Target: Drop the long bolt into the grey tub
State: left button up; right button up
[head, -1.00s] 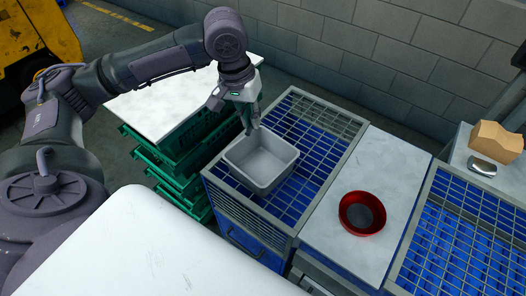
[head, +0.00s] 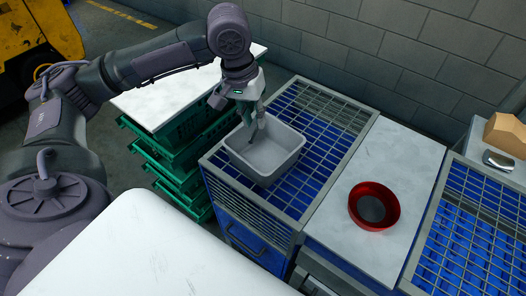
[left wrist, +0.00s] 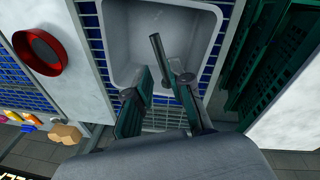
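The grey tub (head: 290,158) stands on the blue caged bench, and it fills the top middle of the left wrist view (left wrist: 118,35). My left gripper (head: 254,121) points down over the tub's far left part. In the left wrist view its two dark green fingers (left wrist: 163,82) stand apart with a gap between the tips. A dark rod, the long bolt (left wrist: 159,53), shows slanted by the right-hand fingertip, over the tub's inside. Its lower part is hidden by the finger, and I cannot tell whether it touches finger or tub. My right gripper is not in view.
A red bowl (head: 356,207) stands on the white top (head: 330,228) right of the tub. A stack of green crates (head: 180,160) is left of the bench. A tan box (head: 506,134) and a metal object (head: 498,160) sit at far right. A white surface (head: 140,250) lies in front.

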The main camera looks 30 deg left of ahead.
pick_arm(q)
jog(key=shift+o, duration=1)
jog(key=shift+r, duration=0.15)
notch_tip(320, 180, up, 12)
jog(key=s+a, duration=0.1)
jog(key=shift+s+a+f, duration=0.2)
jog(key=shift+s, duration=0.1)
jog(key=shift+f, duration=0.1)
